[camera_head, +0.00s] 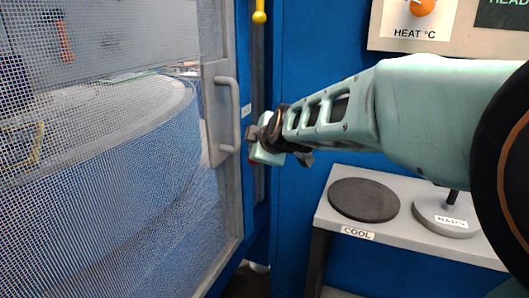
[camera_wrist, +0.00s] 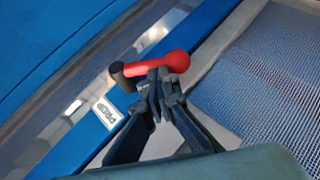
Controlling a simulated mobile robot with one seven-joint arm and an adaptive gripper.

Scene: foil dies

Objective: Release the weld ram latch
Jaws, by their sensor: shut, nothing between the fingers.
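A red lever (camera_wrist: 150,67) with a round red knob (camera_wrist: 178,62) and a black pivot end (camera_wrist: 122,76) shows in the wrist view. A white label (camera_wrist: 108,113) beside its pivot appears to read "PROP". My gripper (camera_wrist: 161,76) is shut, its fingertips at the lever beside the knob; I cannot tell whether they touch it. The lever is not between the fingers. In the head view my gripper (camera_head: 264,150) is at the blue post right of the mesh door, and mostly hides the lever. No label naming a weld ram latch is readable.
The mesh door (camera_head: 110,120) with a grey handle (camera_head: 228,112) stands close left of my gripper. A yellow knob (camera_head: 259,17) hangs above. A grey shelf (camera_head: 400,240) labelled "COOL" holds a dark disc (camera_head: 364,199) and a grey weight (camera_head: 445,218). A heat dial panel (camera_head: 450,46) is at top right.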

